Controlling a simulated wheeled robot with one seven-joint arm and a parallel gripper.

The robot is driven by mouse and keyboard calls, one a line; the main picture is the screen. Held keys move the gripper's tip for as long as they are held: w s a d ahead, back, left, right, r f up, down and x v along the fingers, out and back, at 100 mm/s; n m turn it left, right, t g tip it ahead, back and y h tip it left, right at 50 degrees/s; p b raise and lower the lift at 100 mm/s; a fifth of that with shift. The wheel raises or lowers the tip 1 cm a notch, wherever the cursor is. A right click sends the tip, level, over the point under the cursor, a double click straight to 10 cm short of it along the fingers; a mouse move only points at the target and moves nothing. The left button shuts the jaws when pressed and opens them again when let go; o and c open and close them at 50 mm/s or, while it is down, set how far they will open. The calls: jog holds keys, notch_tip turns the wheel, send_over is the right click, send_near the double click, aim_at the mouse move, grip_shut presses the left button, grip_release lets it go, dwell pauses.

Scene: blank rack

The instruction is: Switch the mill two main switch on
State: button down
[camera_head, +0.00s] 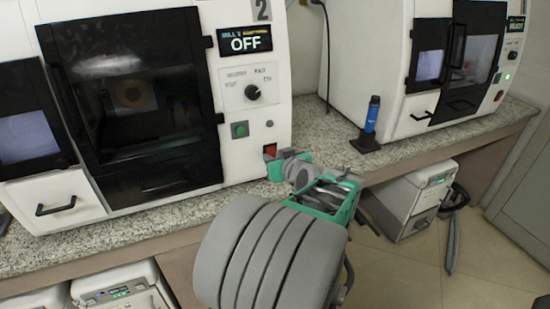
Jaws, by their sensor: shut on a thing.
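The mill two machine (284,90) is white, with a "2" at its top edge. Its display (245,40) reads OFF. A red switch (270,151), which looks like the main switch, sits low on the machine's right front. My gripper (274,160) reaches it from the lower right, its green-edged fingers shut on the switch. The fingers hide part of the switch, so its exact turn position cannot be told.
A black knob (253,92) and a green button (240,129) sit above the switch. A blue and black bottle-like item (371,115) stands on the speckled counter (330,140). A second white mill (385,60) stands at right. Grey boxes stand below the counter.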

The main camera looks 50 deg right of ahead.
jog(key=shift+f+t+h+b, duration=0.35)
jog(key=shift+t+h+b, duration=0.6)
jog(key=shift+b, duration=4.1)
jog(key=shift+t+y, duration=0.25)
jog(key=c, duration=1.2)
grip_release()
jog(key=shift+o, duration=0.2)
